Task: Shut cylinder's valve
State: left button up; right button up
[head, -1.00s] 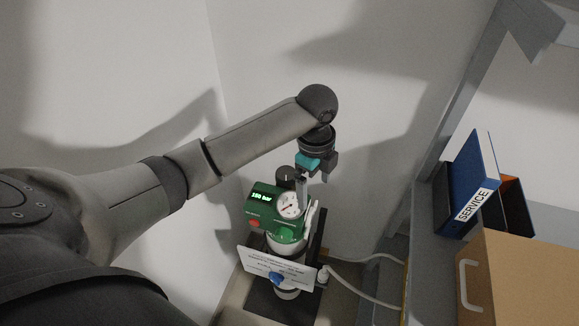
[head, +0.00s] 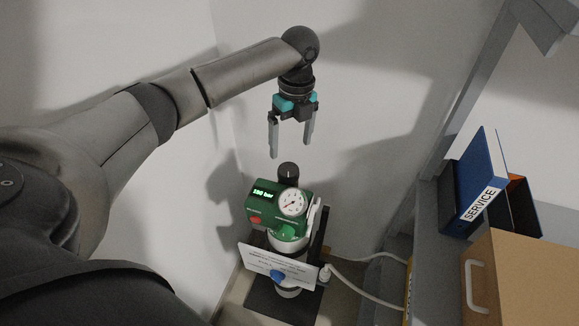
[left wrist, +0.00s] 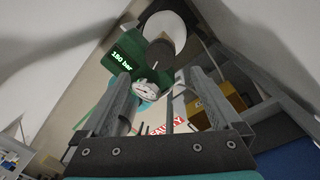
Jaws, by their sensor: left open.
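The cylinder (head: 287,244) stands upright in the corner with a green head unit (head: 268,208) on top. The unit has a lit bar display, a round white gauge (head: 292,202) and a red button. A black valve knob (head: 288,173) with a pale mark sticks up above it. My left gripper (head: 291,150) is open and empty, pointing down just above the knob and apart from it. My right gripper is not in view.
A pale hose (head: 365,293) runs right. A blue SERVICE binder (head: 480,180) and a cardboard box (head: 520,280) stand right. Walls close in behind and left.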

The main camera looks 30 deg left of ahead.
aim_at(289, 169)
pick_arm(q)
jog(key=f, duration=0.2)
jog(key=f+b, duration=0.1)
jog(key=f, duration=0.5)
jog(key=shift+s+a, duration=0.1)
jog(key=shift+s, duration=0.15)
jog(key=shift+c, duration=0.2)
jog(key=shift+r, duration=0.1)
jog(key=c, duration=1.3)
